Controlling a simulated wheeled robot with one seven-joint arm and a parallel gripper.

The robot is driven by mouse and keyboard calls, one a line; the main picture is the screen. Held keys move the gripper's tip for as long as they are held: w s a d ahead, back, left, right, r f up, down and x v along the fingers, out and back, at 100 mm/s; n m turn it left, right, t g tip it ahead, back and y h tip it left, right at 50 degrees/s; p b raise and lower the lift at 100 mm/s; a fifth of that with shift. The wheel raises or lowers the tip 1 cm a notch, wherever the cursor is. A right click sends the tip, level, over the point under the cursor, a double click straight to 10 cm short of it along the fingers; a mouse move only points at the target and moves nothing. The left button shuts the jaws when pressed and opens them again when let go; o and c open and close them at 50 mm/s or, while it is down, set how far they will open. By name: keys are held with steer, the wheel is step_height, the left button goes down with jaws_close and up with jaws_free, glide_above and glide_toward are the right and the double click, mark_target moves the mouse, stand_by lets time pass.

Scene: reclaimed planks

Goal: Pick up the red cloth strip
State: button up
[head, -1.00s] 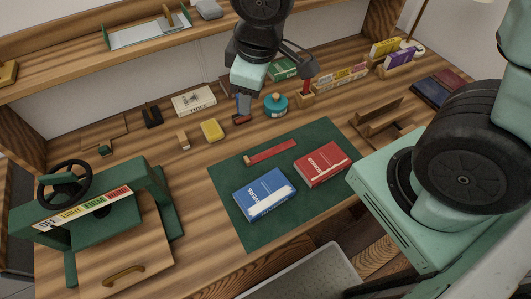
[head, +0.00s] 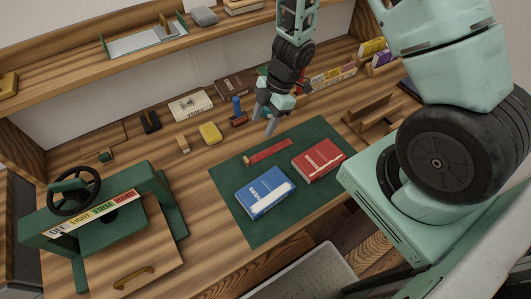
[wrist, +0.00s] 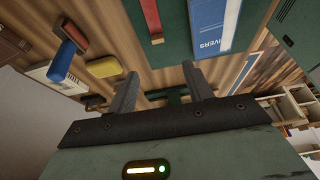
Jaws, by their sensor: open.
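The red cloth strip (head: 268,152) lies flat on the green mat (head: 230,184), behind the blue and red books, with a tan piece at its left end. In the wrist view the strip (wrist: 151,16) shows at the top, beyond my fingertips. My gripper (head: 268,125) is open and empty above the desk, just behind the strip and the mat's back edge in the head view. Its two fingers also show spread apart in the wrist view (wrist: 158,80). Nothing is between them.
A blue book (head: 265,192) and a red book (head: 319,160) lie on the mat in front of the strip. A yellow block (head: 210,133) and a blue-handled stamp (head: 238,112) stand left of my gripper. A wooden stand (head: 368,116) is to the right.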

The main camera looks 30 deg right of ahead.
steer(key=b, duration=0.2)
glide_above(248, 159)
steer(key=d, duration=0.2)
step_height(248, 159, down, 9)
steer(key=shift+s+d+r, duration=0.1)
steer(key=shift+d, duration=0.05)
steer(key=shift+p+x, duration=0.55)
steer(key=shift+x, duration=2.25)
steer(key=shift+w+d, duration=0.15)
steer(key=shift+w, duration=0.05)
steer(key=c, duration=1.1)
